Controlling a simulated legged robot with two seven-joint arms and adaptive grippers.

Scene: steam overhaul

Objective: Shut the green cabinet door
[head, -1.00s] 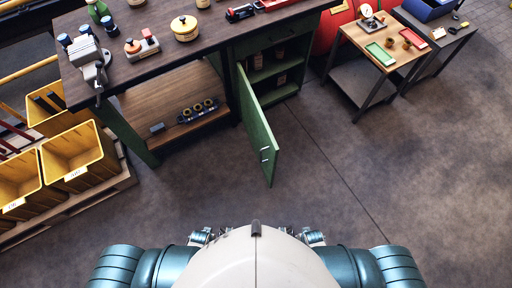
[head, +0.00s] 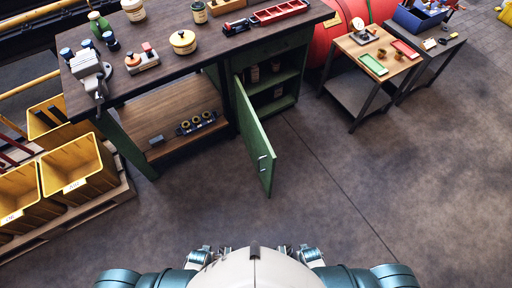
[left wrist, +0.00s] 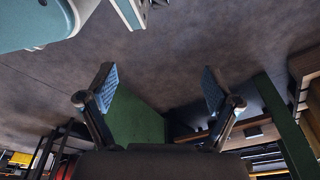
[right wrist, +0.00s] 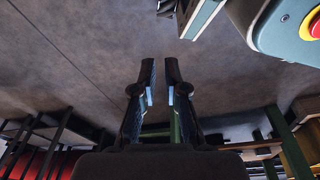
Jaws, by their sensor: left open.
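The green cabinet door (head: 255,140) stands wide open, swung out from the right end of the workbench toward me in the head view. A small light handle (head: 263,163) is near its free edge. The cabinet opening (head: 273,85) shows shelves with several bottles or jars. In the left wrist view a green panel (left wrist: 137,117), apparently the door, lies beyond my left gripper (left wrist: 160,85), which is open, empty and apart from it. My right gripper (right wrist: 161,78) has its fingers a narrow gap apart with nothing between them. Neither gripper's fingertips show clearly in the head view.
The workbench (head: 150,75) carries a vise, jars and a red tray. Yellow bins (head: 75,170) stand on a pallet at left. A small wooden table (head: 378,48) and a red tank (head: 340,25) are at right. The floor (head: 350,200) before the door is clear.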

